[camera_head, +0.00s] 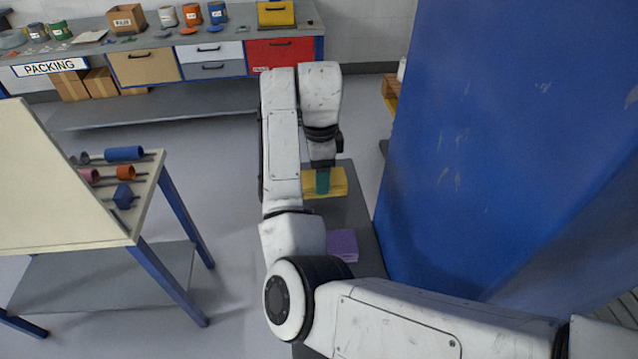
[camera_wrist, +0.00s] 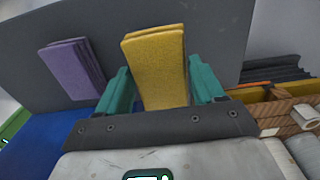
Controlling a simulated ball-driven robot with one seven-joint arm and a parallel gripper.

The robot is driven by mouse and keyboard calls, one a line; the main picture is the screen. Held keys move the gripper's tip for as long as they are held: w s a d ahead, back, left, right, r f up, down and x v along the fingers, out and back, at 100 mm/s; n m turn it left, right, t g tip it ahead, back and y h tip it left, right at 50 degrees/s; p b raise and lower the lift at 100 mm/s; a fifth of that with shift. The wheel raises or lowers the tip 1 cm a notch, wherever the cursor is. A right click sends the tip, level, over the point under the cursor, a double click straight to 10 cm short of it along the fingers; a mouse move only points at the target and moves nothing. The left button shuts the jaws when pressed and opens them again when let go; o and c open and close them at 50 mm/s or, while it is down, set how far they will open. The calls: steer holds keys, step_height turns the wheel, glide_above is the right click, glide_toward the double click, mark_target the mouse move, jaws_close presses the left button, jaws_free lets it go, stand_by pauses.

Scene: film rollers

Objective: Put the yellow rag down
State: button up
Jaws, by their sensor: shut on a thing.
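The yellow rag (camera_head: 338,184) is a folded flat block at the far end of a narrow grey bench top (camera_head: 352,213). My gripper (camera_head: 322,182), with teal fingers, points down at it. In the wrist view the yellow rag (camera_wrist: 155,62) lies between the two teal fingers of my gripper (camera_wrist: 162,88), which are shut on it. The pictures do not clearly show whether the rag touches the grey top or hangs just above it. A folded purple rag (camera_head: 342,245) lies nearer on the same top, and it shows left of the yellow one in the wrist view (camera_wrist: 72,66).
A tall blue panel (camera_head: 500,130) stands close along the right of the grey top. A cream-topped table (camera_head: 60,190) with rollers (camera_head: 124,154) stands at left. The packing bench (camera_head: 190,52) is at the back. Bare grey top lies between the two rags.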

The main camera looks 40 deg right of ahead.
steer(key=shift+w+d+f+b, duration=0.2)
steer(key=shift+w+f+b, duration=0.05)
steer(key=shift+f, duration=0.15)
steer(key=shift+w+d+f+b, duration=0.15)
steer(key=shift+w+f+b, duration=0.05)
steer(key=shift+f, duration=0.2)
steer(key=shift+w+f+p, duration=0.1)
steer(key=shift+f+p, duration=0.15)
steer(key=shift+p, duration=0.2)
steer(key=shift+f, duration=1.05)
steer(key=o, duration=1.1)
steer(key=shift+f, duration=0.2)
steer(key=shift+f+b, duration=0.1)
steer(key=shift+b, duration=0.3)
steer(key=r, duration=0.3)
steer(key=r+p, duration=0.1)
steer(key=r, duration=0.7)
steer(key=shift+s+a+p, duration=0.1)
steer(key=shift+s+p, duration=0.25)
steer(key=shift+s, duration=0.05)
